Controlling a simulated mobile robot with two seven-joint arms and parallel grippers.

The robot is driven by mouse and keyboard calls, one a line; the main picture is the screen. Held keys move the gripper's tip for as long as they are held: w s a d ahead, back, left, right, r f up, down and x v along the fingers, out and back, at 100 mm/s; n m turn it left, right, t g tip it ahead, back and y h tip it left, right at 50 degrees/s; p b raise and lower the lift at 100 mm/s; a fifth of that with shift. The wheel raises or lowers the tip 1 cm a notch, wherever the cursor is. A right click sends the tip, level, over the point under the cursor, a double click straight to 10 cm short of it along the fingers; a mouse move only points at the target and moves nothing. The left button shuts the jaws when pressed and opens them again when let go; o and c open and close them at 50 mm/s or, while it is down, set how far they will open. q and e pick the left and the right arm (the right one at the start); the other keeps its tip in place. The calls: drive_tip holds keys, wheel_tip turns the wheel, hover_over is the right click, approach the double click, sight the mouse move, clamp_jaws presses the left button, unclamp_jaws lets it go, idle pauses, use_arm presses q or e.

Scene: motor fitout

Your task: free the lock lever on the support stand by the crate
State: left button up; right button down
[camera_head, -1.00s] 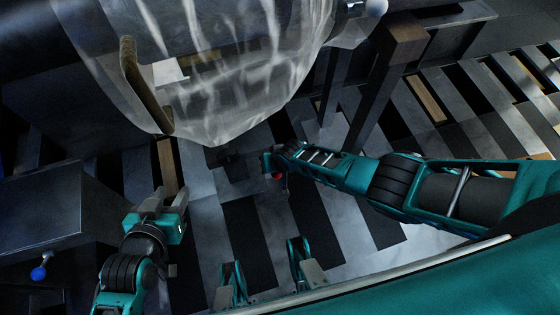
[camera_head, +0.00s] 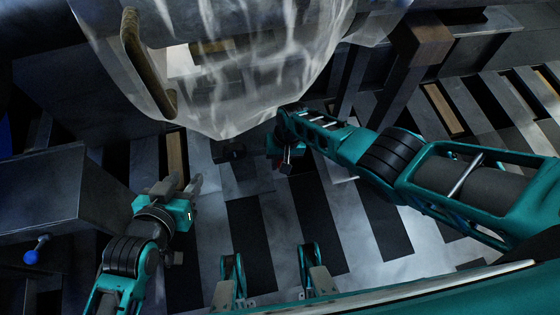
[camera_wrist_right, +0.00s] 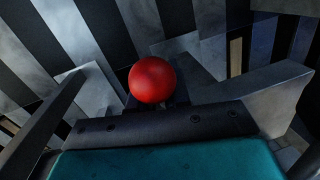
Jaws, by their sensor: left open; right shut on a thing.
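A red ball knob (camera_wrist_right: 152,80) shows in the right wrist view between the two fingers of my right gripper (camera_wrist_right: 160,100). My left gripper (camera_head: 186,187) is open and empty at the lower left, well apart from the knob. I cannot tell which thing is the crate.
A large bulk in translucent plastic (camera_head: 235,90) hangs over the top middle. A dark box (camera_head: 45,195) with a blue knob (camera_head: 31,257) stands at the left. A wood-topped post (camera_head: 425,42) stands at the upper right. Striped floor lies open between my arms.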

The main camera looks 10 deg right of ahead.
drive_tip(key=shift+s+a+f, duration=0.15)
drive_tip(key=shift+s, duration=0.3)
drive_tip(key=c, duration=1.2)
unclamp_jaws()
use_arm(q)
drive_tip(key=shift+s+f, duration=0.15)
drive_tip(key=shift+s, duration=0.15)
use_arm(e)
drive_tip(key=shift+o, duration=0.7)
drive_tip(key=shift+w, duration=0.15)
drive_tip(key=shift+r, duration=0.2)
